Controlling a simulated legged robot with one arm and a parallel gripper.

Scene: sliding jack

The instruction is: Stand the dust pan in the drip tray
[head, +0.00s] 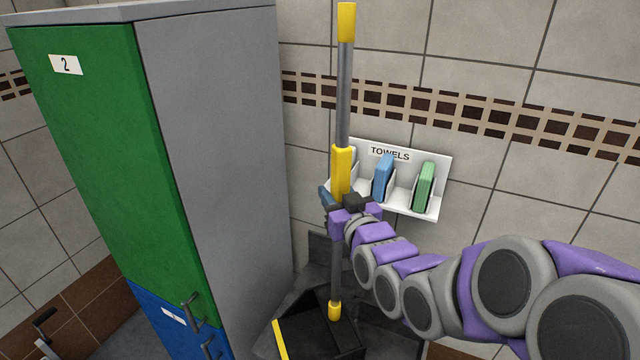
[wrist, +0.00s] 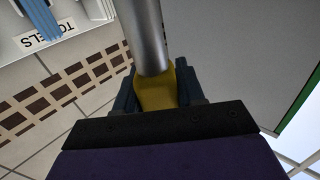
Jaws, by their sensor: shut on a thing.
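The dust pan (head: 338,258) is a long grey pole with yellow grips and a black, yellow-edged pan at its lower end. It is upright in the head view. My gripper (head: 336,198) is shut on the pole at its yellow middle grip. In the wrist view the yellow grip (wrist: 157,88) sits between the dark fingers of my gripper (wrist: 160,92). A dark grey tray-like shape (head: 310,277) shows behind and around the pan, and it may be the drip tray. I cannot tell whether the pan rests in it or hangs above it.
A tall locker (head: 215,140) with green and blue doors stands close on the left. A white towel rack (head: 423,203) with blue and green towels hangs on the tiled wall just behind the pole. Brown tiles run along the wall's base.

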